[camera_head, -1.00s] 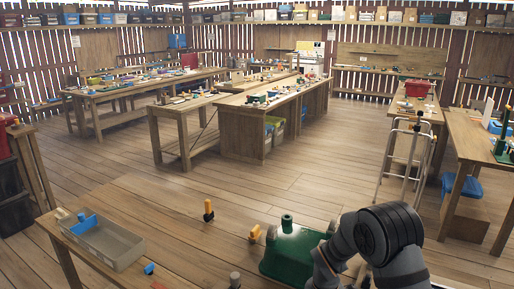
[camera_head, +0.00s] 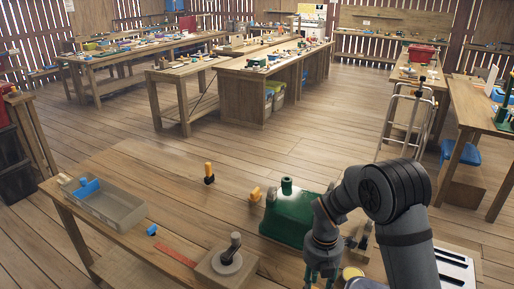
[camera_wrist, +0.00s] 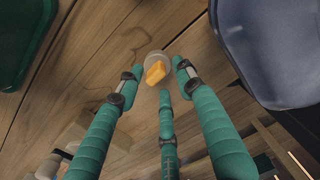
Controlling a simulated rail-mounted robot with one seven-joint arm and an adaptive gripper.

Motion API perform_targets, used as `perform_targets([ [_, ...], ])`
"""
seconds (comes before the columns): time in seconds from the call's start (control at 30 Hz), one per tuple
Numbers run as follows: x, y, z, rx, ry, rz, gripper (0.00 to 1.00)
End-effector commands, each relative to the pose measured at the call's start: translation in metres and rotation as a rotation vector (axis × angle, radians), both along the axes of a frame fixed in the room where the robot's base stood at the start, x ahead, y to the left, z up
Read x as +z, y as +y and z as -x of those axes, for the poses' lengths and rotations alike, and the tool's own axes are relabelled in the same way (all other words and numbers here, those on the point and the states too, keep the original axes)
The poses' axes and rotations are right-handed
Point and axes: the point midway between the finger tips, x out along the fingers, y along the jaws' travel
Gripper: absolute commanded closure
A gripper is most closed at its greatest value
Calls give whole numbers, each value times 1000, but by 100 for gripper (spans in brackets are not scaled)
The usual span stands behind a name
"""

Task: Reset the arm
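My gripper (camera_head: 322,276) is low at the bottom of the head view, over the near wooden bench (camera_head: 150,185), beside a dark green box (camera_head: 290,218). In the wrist view, the teal fingers of my gripper (camera_wrist: 158,80) are spread apart, with nothing visibly clamped between them. An orange piece on a round grey base (camera_wrist: 156,70) shows just beyond the fingertips. I cannot tell whether any finger touches it. My grey arm comes in from the lower right of the head view.
On the bench are a grey tray (camera_head: 118,208) with a blue piece, a box with a grey lever (camera_head: 228,262), a red strip (camera_head: 177,254), and upright orange-topped pieces (camera_head: 209,170). A blue-grey bin (camera_wrist: 275,50) is at the wrist view's right.

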Motion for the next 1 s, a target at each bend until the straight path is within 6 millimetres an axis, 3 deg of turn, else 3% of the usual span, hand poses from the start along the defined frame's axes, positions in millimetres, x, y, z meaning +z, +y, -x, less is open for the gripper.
perform_targets([
  [0.1,-28,-1,2,0,7,2,63],
  [0.17,-35,-1,2,-1,4,1,63],
  [0.2,-12,-1,-1,-1,-3,-2,63],
  [0.3,11,0,0,-1,-3,-1,63],
  [0.37,-8,0,0,2,-7,3,63],
  [0.4,17,0,0,0,-7,3,63],
  [0.6,52,0,0,1,-6,3,63],
  [0.7,62,0,0,2,-6,3,63],
  [0.77,53,1,1,6,-15,11,63],
  [1.0,55,0,0,8,-34,26,63],
])
